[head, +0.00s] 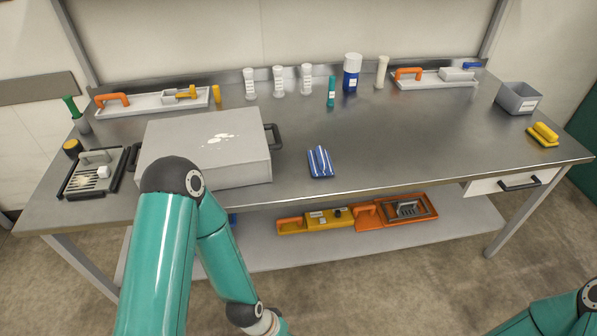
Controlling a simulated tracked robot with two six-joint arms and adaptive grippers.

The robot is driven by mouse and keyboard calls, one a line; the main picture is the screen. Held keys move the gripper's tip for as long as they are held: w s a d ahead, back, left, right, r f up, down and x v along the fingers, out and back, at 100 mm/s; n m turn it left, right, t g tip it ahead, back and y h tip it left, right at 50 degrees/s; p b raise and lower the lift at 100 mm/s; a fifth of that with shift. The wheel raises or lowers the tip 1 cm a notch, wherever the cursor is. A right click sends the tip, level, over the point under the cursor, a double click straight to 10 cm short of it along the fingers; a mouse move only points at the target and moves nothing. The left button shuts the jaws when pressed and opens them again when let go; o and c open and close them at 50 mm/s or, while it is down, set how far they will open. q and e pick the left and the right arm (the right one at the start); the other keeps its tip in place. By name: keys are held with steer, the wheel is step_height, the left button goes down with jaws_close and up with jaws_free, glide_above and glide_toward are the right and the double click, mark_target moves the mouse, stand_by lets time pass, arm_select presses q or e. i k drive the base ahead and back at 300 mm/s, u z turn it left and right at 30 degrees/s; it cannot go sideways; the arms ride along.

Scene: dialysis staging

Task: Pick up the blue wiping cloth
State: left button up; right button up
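The blue wiping cloth (321,162) has white stripes and lies flat on the steel table (400,150), near its front edge and just right of the large grey box. No gripper touches it. My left arm comes in from the lower left, in front of the box, and bends down below the table; its gripper is out of the frame. Only a part of my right arm shows at the lower right corner, and its gripper is out of the frame too.
A grey box (212,140) with dark side handles stands left of the cloth. White bottles (279,82), a teal tube (331,92) and a blue-white can (352,72) stand behind. A grey bin (518,98) and yellow brush (543,134) are at right. Table right of the cloth is clear.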

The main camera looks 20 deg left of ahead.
mark_target(320, 162)
steer(key=z, duration=0.2)
steer(key=i, duration=0.85)
steer(key=u, duration=0.1)
